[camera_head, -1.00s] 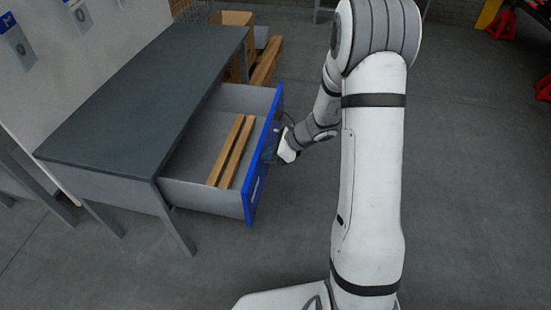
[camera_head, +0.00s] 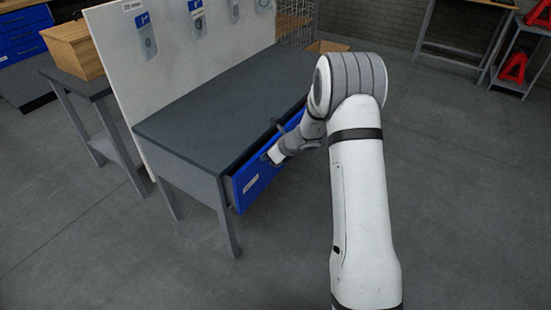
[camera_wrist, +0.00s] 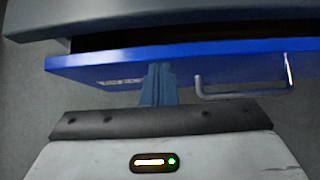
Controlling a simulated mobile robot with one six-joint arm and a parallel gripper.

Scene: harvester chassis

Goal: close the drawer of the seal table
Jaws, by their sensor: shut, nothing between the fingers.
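The seal table (camera_head: 215,105) has a dark grey top and grey legs, and stands left of my arm. Its drawer (camera_head: 258,186) has a blue front with a white label and is nearly closed. In the wrist view a dark gap shows between the tabletop edge (camera_wrist: 160,18) and the blue drawer front (camera_wrist: 225,66). A grey bar handle (camera_wrist: 243,92) sits on the front, right of my gripper. My gripper (camera_wrist: 158,70) is shut and empty, its fingertips at the drawer front, seemingly touching it. In the head view my wrist hides part of the front.
A white panel with hanging seal packets (camera_head: 146,40) stands behind the table. A side table (camera_head: 95,88) with a wooden box (camera_head: 78,48) is at the left. Red jack stands (camera_head: 513,68) sit on a rack at the far right. The floor in front is clear.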

